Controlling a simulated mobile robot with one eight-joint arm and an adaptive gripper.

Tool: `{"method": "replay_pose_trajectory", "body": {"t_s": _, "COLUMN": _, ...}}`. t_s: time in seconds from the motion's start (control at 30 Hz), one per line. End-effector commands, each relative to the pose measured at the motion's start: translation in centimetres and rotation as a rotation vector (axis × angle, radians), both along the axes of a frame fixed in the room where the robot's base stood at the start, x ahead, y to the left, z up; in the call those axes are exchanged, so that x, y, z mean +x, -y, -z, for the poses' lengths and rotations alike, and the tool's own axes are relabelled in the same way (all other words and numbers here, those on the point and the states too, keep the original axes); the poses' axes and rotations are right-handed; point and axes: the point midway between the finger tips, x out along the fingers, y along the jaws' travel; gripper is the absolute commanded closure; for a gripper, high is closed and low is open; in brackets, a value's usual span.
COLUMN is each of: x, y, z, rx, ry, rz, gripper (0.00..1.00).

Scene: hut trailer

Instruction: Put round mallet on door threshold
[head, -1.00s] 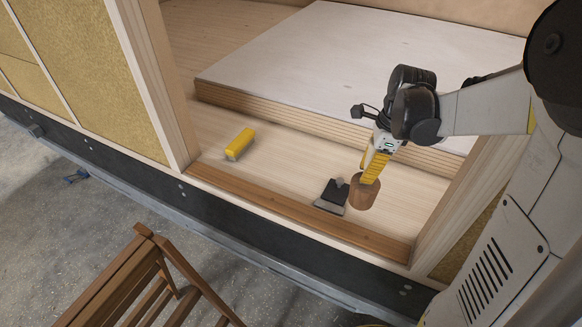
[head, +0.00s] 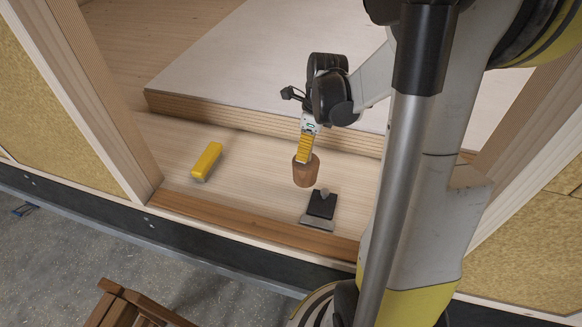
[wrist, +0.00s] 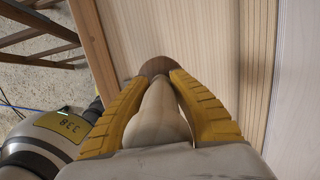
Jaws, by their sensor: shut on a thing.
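The round mallet has a brown wooden head (head: 306,173), which hangs below my gripper (head: 305,152) in the head view. In the wrist view, its pale handle (wrist: 160,112) is between the yellow fingers of my gripper (wrist: 161,80), which is shut on it. The brown head shows beyond the fingertips. The door threshold (head: 240,229) is the brown wooden strip along the front of the doorway. The mallet is behind the threshold, over the pale floor; I cannot tell whether its head touches the floor.
A black and grey bladed tool (head: 320,207) lies at the threshold, just in front of the mallet. A yellow block-like object (head: 207,161) lies on the floor to the left. A raised platform (head: 255,70) is behind. A brown wooden chair-like piece (head: 130,305) stands outside.

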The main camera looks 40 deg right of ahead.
Motion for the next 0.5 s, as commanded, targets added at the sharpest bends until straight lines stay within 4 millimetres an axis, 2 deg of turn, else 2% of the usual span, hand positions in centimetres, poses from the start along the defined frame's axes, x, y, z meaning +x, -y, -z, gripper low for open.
{"method": "replay_pose_trajectory", "body": {"t_s": 0.1, "x": 1.3, "y": -1.6, "z": 1.3, "rx": 0.0, "ry": 0.0, "rz": -0.003, "gripper": 1.0}}
{"method": "replay_pose_trajectory", "body": {"t_s": 0.2, "x": 1.8, "y": -2.2, "z": 1.7, "rx": 0.0, "ry": 0.0, "rz": -0.001, "gripper": 1.0}}
{"method": "replay_pose_trajectory", "body": {"t_s": 0.37, "x": 2.0, "y": -2.4, "z": 2.6, "rx": 0.0, "ry": 0.0, "rz": 0.001, "gripper": 1.0}}
{"method": "replay_pose_trajectory", "body": {"t_s": 0.5, "x": 2.0, "y": -2.4, "z": 4.8, "rx": 0.0, "ry": 0.0, "rz": 0.0, "gripper": 1.0}}
